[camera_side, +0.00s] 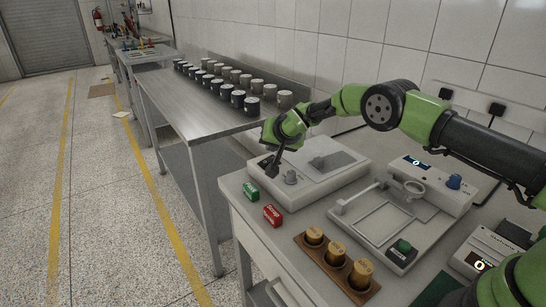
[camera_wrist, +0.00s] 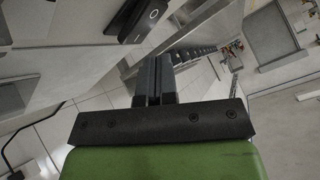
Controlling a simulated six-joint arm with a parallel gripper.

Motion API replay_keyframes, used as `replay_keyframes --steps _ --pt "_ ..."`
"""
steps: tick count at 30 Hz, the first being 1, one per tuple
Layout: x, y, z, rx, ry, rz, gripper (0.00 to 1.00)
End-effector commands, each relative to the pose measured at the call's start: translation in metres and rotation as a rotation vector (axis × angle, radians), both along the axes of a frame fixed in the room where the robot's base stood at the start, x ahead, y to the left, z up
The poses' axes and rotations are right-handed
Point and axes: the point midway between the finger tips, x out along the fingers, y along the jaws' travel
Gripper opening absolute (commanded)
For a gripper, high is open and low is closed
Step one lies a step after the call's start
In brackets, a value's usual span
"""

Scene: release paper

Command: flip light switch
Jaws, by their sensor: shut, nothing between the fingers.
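A black rocker switch (camera_wrist: 146,18) with a white ring mark and a bar mark shows at the top of the wrist view, on a pale surface. I cannot make out this switch clearly in the side view. My gripper (camera_wrist: 154,68) is shut and empty, with its fingers together, just below the switch in the wrist view and apart from it in the picture.
Green (camera_side: 251,192) and red (camera_side: 272,215) blocks lie at the bench's left edge. A wooden holder (camera_side: 318,262) with three capped pieces, a white device with a tray (camera_side: 383,222) and a display box (camera_side: 485,250) stand nearer. A steel table (camera_side: 180,105) holds several dark cups.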

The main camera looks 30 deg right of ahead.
Motion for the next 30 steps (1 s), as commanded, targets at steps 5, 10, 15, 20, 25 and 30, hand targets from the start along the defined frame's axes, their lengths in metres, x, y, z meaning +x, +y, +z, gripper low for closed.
replay_keyframes --steps 5,10,15,20,25,30 --pt "0.0000 0.0000 0.0000 0.000 0.000 0.000 0.00" --pt "0.0000 0.0000 0.0000 0.000 0.000 0.000 0.00" --pt "0.0000 0.0000 0.0000 0.000 0.000 0.000 0.00" --pt "0.0000 0.0000 0.0000 0.000 0.000 0.000 0.00" --pt "-0.0001 -0.0004 -0.0024 0.000 0.001 0.000 0.00" --pt "-0.0001 -0.0015 -0.0078 0.000 0.000 0.000 0.00"
